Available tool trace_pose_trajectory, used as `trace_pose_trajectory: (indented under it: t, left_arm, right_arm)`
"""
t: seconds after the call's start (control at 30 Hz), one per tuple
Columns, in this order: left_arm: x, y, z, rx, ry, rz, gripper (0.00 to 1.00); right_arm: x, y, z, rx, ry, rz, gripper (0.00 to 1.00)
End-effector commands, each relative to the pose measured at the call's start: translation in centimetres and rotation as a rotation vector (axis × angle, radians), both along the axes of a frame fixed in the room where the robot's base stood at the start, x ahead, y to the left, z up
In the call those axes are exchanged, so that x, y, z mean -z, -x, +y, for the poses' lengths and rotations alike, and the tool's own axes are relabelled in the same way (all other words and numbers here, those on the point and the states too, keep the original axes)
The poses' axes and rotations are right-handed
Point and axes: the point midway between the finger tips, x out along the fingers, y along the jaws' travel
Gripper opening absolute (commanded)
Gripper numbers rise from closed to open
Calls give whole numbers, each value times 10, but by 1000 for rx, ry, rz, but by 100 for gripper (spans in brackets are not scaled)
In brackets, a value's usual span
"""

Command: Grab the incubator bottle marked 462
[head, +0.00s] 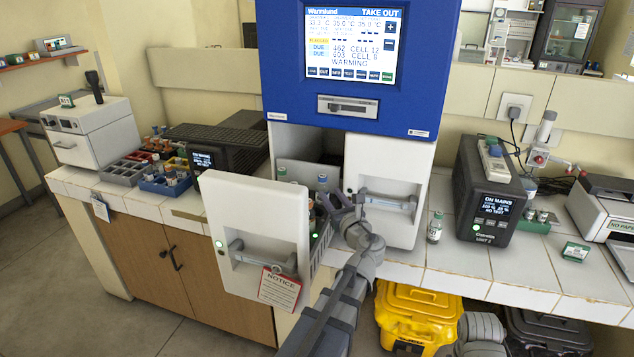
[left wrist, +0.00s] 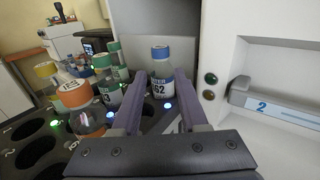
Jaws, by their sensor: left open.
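A blue-capped bottle (left wrist: 160,82) stands in the rack of the open incubator drawer. Its white label shows "62" in the left wrist view; the left part of the number is hard to read. Its blue cap also shows in the head view (head: 322,180). My left gripper (head: 343,202) is over the drawer, its fingers open. In the left wrist view the fingers (left wrist: 160,90) lie to either side of the bottle's lower part in the picture; I cannot tell whether they touch it. My right gripper is not in view.
Green-capped bottles (left wrist: 104,82) and an orange-capped bottle (left wrist: 75,100) stand left of the gripper in the drawer rack (left wrist: 38,145). The open drawer's front (head: 258,215) is at left, a closed drawer (head: 385,190) at right. The incubator screen (head: 352,42) lists 462 and 603.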

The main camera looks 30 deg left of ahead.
Motion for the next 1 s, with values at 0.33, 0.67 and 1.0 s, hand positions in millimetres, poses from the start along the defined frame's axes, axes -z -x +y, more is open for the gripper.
trace_pose_trajectory:
  t: [0.33,0.67,1.0]
  left_arm:
    - [-1,-12,14,-1,-3,3,43]
    - [-4,-21,25,0,-3,2,43]
    - [-10,-50,59,-1,-2,1,43]
  right_arm:
    - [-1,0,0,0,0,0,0]
    - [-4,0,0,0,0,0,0]
    - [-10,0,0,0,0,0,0]
